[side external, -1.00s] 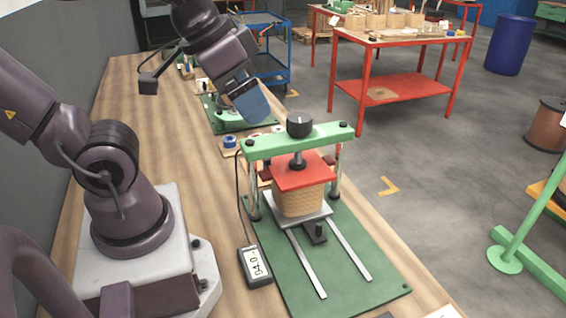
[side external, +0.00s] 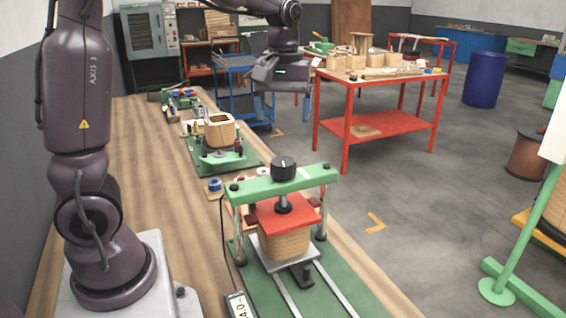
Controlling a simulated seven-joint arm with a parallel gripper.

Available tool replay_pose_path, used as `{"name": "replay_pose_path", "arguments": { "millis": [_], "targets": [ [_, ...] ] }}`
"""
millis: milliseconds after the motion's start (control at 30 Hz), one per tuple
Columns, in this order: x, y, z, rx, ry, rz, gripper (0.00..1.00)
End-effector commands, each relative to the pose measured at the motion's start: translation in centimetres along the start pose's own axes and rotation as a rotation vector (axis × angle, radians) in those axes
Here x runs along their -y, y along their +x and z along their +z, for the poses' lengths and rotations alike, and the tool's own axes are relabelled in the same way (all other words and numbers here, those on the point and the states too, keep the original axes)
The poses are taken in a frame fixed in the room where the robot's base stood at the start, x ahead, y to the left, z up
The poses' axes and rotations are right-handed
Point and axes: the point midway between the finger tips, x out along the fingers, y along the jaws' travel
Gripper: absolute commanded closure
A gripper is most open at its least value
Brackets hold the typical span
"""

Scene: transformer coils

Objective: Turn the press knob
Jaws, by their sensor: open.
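The press knob (side external: 284,168) is a black cylinder with a light pointer mark on top. It sits on the green crossbar (side external: 258,190) of the press. Below it a screw leads to a red pressure plate (side external: 270,221), which rests on a tan wound coil (side external: 284,245). My gripper (side external: 285,110) hangs above the knob in the picture, pointing down, with its two fingers spread apart. It is empty and clear of the knob. Its exact distance from the knob in depth is hard to judge.
A second coil on a green fixture (side external: 222,155) stands farther back on the wooden bench (side external: 150,170). Blue tape (side external: 215,184) lies beside the press. A readout (side external: 238,305) is cut off at the bottom. A red table (side external: 385,118) stands behind on the floor.

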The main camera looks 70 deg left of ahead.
Motion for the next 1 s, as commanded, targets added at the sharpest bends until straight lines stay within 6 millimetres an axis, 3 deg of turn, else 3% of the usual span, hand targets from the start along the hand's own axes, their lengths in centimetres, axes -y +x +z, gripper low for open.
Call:
{"name": "replay_pose_path", "arguments": {
  "millis": [300, 500, 700, 1000],
  "targets": [
    [0.1, 6.7, 0.1, 0.003, 0.003, -0.003, 0.2],
    [0.0, 9.9, 0.1, 0.002, 0.004, -0.002, 0.2],
    [0.0, 11.3, 0.1, 0.0, 0.004, 0.0, 0.2],
    [0.0, 11.4, 0.0, -0.001, 0.005, 0.001, 0.22]
  ]
}}
